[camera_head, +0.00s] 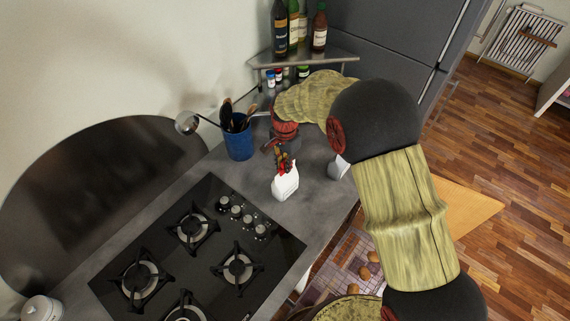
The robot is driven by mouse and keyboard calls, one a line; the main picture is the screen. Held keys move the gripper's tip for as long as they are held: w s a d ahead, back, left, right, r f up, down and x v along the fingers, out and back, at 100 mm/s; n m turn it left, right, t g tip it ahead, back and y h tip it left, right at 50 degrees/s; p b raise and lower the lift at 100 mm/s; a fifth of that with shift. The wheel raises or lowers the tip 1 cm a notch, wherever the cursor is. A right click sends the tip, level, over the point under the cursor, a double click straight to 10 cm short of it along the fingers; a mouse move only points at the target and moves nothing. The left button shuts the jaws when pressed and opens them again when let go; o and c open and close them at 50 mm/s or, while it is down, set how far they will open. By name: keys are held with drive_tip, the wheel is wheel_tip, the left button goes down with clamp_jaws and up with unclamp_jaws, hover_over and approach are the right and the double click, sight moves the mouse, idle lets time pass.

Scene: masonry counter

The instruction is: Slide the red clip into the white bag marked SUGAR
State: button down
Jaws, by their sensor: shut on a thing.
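The white bag (286,186) stands upright on the grey counter, just behind the hob; its lettering is not readable from here. My gripper (283,160) reaches down from behind at the bag's top and is small and partly blurred in this view. It is shut on the red clip (285,168), which shows as a small red patch at the upper edge of the bag. I cannot tell whether the clip is inside the bag's opening or only touching it.
A blue utensil pot (239,143) stands left of my gripper. A light grey cup (339,167) is close on the right near the counter edge. The black gas hob (213,223) fills the front. Bottles (298,28) stand on a corner shelf (330,56) behind.

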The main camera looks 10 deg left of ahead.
drive_tip(key=shift+f, duration=0.35)
drive_tip(key=c, duration=1.8)
unclamp_jaws()
drive_tip(key=shift+o, duration=0.2)
wheel_tip(320, 180, up, 12)
